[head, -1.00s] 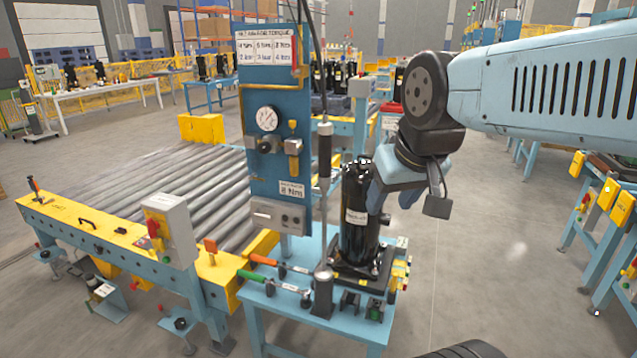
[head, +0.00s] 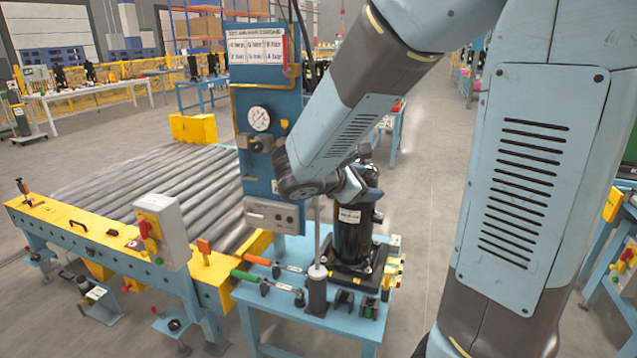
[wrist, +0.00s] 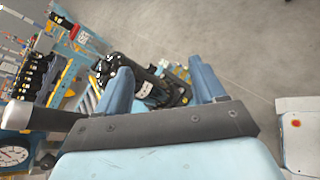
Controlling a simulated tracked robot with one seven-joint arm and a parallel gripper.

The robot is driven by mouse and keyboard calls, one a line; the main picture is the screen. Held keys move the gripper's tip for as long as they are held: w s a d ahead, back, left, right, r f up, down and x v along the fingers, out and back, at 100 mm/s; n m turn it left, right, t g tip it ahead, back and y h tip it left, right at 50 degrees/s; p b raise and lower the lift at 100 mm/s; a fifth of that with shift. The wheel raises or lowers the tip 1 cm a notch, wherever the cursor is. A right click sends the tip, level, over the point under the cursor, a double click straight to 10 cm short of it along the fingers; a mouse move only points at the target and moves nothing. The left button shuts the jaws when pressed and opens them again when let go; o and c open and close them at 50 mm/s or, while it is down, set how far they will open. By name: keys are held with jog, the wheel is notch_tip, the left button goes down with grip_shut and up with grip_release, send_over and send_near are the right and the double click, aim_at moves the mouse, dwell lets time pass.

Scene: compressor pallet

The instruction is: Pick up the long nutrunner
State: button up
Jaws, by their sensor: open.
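The long nutrunner (head: 317,240) stands upright, its thin grey shaft rising from a dark cylindrical holder (head: 317,292) on the blue table. My arm hides its upper body in the head view. In the wrist view, a pale-ended dark cylinder (wrist: 17,114) at the left edge appears to be its upper part, beside my gripper's palm and outside the fingers. My gripper (head: 362,188) is near the top of the black compressor (head: 352,235), right of the shaft. In the wrist view my gripper (wrist: 162,78) has its two blue fingers wide apart, with nothing clearly held between them.
A blue tool panel (head: 258,90) with a gauge stands behind the table. Orange-handled (head: 258,260) and green-handled (head: 245,276) wrenches lie left of the holder. A roller conveyor (head: 150,190) with a yellow control-box end lies left. Open floor (head: 425,240) shows at right.

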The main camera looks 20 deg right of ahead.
jog(key=w+a+f+n+t+y, duration=0.1)
jog(key=w+a+n+t, duration=0.85)
jog(key=a+n, duration=0.2)
jog(key=shift+g, duration=0.45)
jog(key=shift+w+a+f+x, duration=0.1)
jog(key=shift+a+x, duration=0.05)
jog(key=shift+x, duration=2.05)
jog(key=shift+w+a+f+x, duration=0.1)
jog(key=shift+f+x, duration=0.05)
jog(key=shift+x, duration=2.1)
jog(key=shift+w+a+f+x, duration=0.1)
jog(key=shift+a+x, duration=0.05)
jog(key=shift+x, duration=2.05)
jog(key=shift+c, duration=0.2)
grip_shut()
jog(key=shift+r, duration=0.1)
